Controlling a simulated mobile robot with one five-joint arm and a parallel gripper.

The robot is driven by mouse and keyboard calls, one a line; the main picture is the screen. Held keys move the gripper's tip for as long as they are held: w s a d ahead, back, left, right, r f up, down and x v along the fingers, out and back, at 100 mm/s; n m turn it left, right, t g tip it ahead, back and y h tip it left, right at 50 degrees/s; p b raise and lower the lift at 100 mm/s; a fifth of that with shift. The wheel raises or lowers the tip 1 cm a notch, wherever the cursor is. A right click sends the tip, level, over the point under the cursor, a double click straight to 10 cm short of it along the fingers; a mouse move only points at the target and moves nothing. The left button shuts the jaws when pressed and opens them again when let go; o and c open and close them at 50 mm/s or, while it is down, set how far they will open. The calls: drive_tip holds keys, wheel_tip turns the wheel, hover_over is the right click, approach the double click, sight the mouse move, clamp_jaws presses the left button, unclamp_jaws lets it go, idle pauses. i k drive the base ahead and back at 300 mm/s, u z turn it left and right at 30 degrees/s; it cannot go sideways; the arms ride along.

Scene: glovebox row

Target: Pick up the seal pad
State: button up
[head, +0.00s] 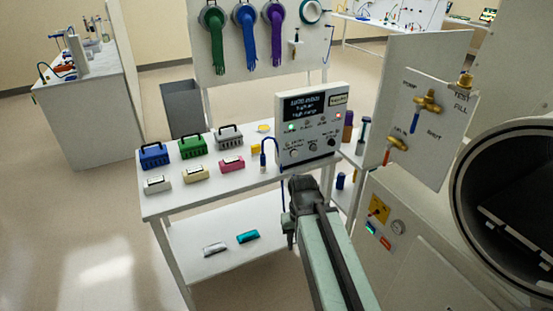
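I cannot tell for certain which thing is the seal pad. A small flat yellow disc (264,128) lies at the back of the white table, left of the control box. A small yellow block (256,149) stands in front of it, beside a blue-tipped probe (263,160). Labelled blocks in white (157,184), beige (194,173) and pink (231,164) lie along the table's front. My gripper (297,183) is at the table's right end, in front of the control box and apart from the blocks. Its fingers are too dark and small to show whether they are open.
Blue (154,156), green (192,147) and grey (229,137) handled cases stand behind the blocks. The control box (312,125) rises at the table's right end. A valve panel (422,115) and round chamber opening (510,190) are at right. Open floor lies left.

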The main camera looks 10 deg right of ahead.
sight(255, 150)
drive_tip(key=z, duration=0.15)
drive_tip(key=k, duration=0.3)
drive_tip(key=u, duration=0.25)
drive_tip(key=i, duration=0.8)
drive_tip(key=z, duration=0.15)
drive_tip(key=k, duration=0.85)
drive_tip(key=u, duration=0.2)
drive_tip(key=i, duration=1.35)
drive_tip(key=z, duration=0.05)
